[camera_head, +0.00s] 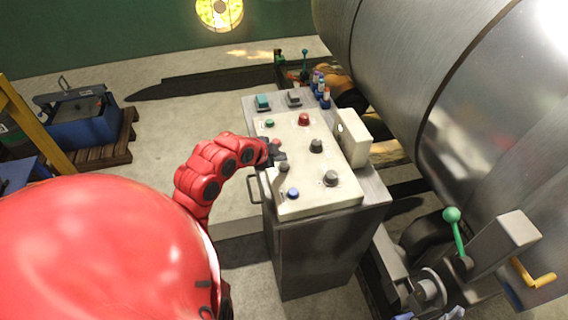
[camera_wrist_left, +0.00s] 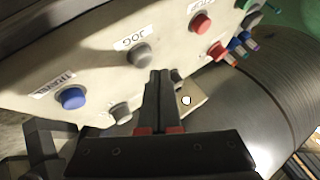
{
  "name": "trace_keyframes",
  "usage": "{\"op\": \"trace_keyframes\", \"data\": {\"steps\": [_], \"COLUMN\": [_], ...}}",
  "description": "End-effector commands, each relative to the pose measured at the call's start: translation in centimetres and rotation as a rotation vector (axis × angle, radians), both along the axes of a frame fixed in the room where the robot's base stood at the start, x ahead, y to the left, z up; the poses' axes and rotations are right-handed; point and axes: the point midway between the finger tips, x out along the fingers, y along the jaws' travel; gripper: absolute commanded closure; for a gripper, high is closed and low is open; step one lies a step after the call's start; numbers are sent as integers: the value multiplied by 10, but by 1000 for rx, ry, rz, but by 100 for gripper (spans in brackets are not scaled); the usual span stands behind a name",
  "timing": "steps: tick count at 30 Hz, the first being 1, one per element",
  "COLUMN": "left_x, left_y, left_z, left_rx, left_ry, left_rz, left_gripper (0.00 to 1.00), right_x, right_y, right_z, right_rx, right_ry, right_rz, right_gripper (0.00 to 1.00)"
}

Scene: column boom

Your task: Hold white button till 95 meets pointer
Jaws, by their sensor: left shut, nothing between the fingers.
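The control panel (camera_head: 300,205) stands beside the big metal drum. A cream box (camera_head: 352,138) stands on the panel's right edge. No 95 or pointer is readable. My right gripper is not in view.
A blue button (camera_head: 292,193), a red button (camera_head: 303,119), a green button (camera_head: 269,123) and grey knobs (camera_head: 331,178) share the panel. The drum (camera_head: 400,60) is close on the right. A green-knobbed lever (camera_head: 452,216) stands at lower right.

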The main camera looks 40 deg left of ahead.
Motion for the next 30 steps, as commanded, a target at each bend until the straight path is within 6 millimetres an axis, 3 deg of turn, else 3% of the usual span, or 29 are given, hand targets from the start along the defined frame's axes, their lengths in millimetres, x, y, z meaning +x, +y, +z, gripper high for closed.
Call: {"op": "trace_keyframes", "data": {"steps": [30], "left_x": [0], "left_y": [0], "left_z": [-8], "left_rx": [0], "left_ry": [-1], "left_rz": [1], "left_gripper": [100], "right_x": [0], "right_y": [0], "right_z": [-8], "right_rx": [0], "right_ry": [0], "right_rz": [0], "right_gripper": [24]}}
